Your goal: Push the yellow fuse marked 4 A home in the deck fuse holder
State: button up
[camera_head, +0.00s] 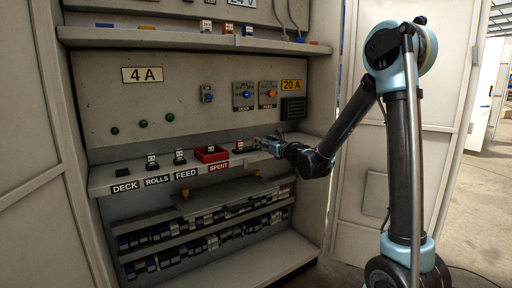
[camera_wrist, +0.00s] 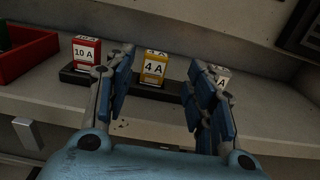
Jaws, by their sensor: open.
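The yellow fuse marked 4 A (camera_wrist: 154,66) stands upright in a dark rack (camera_wrist: 140,89) in the wrist view. A red 10 A fuse (camera_wrist: 86,52) stands left of it, and a pale fuse (camera_wrist: 219,74) is partly hidden behind my right finger. My gripper (camera_wrist: 159,80) is open and empty, its fingers to either side of the yellow fuse and nearer the camera. In the head view my gripper (camera_head: 270,144) is at the right end of the shelf. The deck fuse holder (camera_head: 122,172) is a low black block above the DECK label, with no fuse visible in it.
The ROLLS holder (camera_head: 152,163) and FEED holder (camera_head: 180,158) stand right of DECK, each with a pale-faced fuse. A red SPENT tray (camera_head: 212,154) lies between FEED and the rack; it also shows in the wrist view (camera_wrist: 30,58). A 4 A sign (camera_head: 143,75) hangs above DECK.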

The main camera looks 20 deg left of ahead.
jog(key=shift+r+x, duration=0.1)
jog(key=shift+x, duration=1.5)
jog(key=shift+r+x, duration=0.15)
jog(key=shift+x, duration=1.45)
jog(key=shift+s+a, duration=0.1)
jog(key=shift+s, duration=0.1)
jog(key=c, duration=1.1)
